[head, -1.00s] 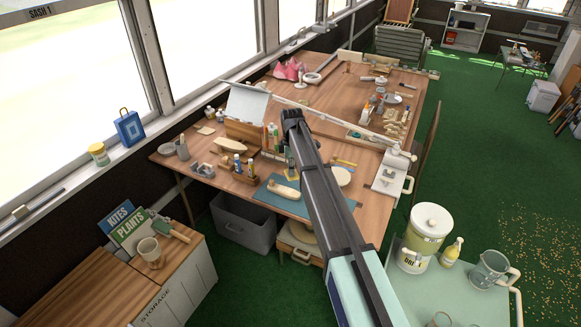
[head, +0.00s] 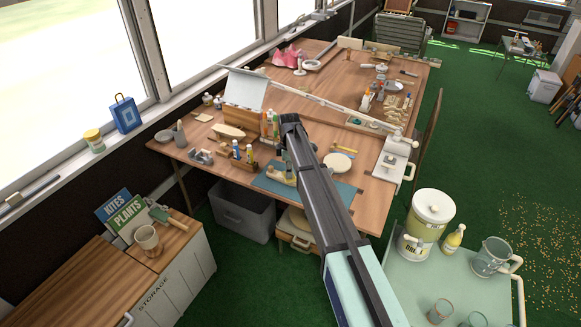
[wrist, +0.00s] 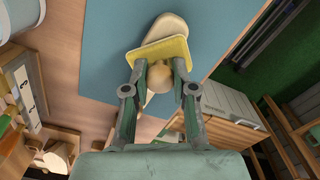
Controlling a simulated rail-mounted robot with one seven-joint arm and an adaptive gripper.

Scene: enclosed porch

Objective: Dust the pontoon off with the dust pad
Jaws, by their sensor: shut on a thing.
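The pontoon (wrist: 168,27), a smooth cream-coloured float shape, lies on a blue mat (wrist: 105,60). In the head view the pontoon (head: 276,175) is partly covered by my arm. The dust pad (wrist: 152,55) is a yellow slab with a round wooden knob. My gripper (wrist: 161,73) is shut on the knob, one finger on each side. The pad lies across the pontoon's middle in the wrist view and hides that part. I cannot tell whether they touch. In the head view my gripper (head: 289,165) is over the mat.
The wooden desk (head: 215,170) holds a crowd of tools and bottles around the mat. A cream dish (head: 338,162) sits to the right of my arm. A second cream hull shape (head: 228,132) lies at the left. A grey bin (head: 243,215) stands below the desk.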

